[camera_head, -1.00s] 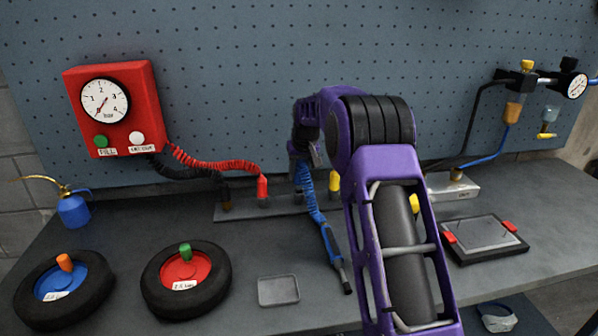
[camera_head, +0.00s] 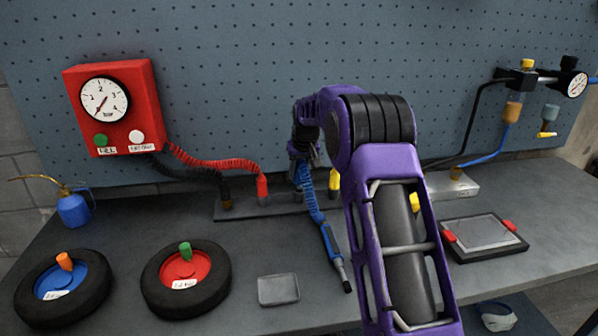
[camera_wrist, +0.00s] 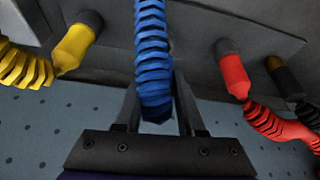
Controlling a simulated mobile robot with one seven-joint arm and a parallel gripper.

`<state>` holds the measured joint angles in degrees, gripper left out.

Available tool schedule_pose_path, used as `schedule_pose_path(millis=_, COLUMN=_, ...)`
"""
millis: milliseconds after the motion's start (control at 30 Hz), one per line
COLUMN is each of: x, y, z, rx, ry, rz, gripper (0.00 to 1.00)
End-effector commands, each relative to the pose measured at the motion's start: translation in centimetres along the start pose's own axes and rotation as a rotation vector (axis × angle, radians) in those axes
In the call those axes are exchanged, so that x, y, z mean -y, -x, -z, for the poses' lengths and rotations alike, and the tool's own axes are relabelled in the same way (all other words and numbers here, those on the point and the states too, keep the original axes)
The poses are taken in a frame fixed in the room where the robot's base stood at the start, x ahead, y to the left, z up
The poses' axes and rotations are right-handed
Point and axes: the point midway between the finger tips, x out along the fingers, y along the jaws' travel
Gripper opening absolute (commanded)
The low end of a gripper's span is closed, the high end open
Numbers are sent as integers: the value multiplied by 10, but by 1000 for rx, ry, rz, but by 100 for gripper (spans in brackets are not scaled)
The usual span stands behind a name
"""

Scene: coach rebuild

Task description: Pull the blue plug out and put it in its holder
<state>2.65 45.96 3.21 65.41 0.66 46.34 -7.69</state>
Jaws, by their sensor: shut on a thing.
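My gripper (camera_head: 306,160) is at the back of the bench, just above the grey rail (camera_head: 285,209). In the wrist view my gripper (camera_wrist: 158,95) is shut on the blue plug, with a finger on each side. The plug is mostly hidden by the fingers and by its coiled blue hose (camera_wrist: 152,50). In the head view the blue hose (camera_head: 308,190) runs down to a blue hand tool (camera_head: 335,256) lying on the bench. I cannot tell whether the plug is seated in the rail. I cannot make out which part is the blue plug's holder.
A red plug (camera_wrist: 233,72), a black plug (camera_wrist: 284,78) and a yellow plug (camera_wrist: 76,46) flank the gripper, with coiled hoses. A red gauge box (camera_head: 112,108), two wheels (camera_head: 203,299), a grey tray (camera_head: 278,290) and a tablet (camera_head: 484,236) stand around.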

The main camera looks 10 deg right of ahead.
Motion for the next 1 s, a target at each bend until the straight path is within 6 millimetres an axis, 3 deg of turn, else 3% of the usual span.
schedule_pose_path(millis=1000, x=0, y=-24, z=-10, rx=-1, ry=0, rz=0, gripper=0)
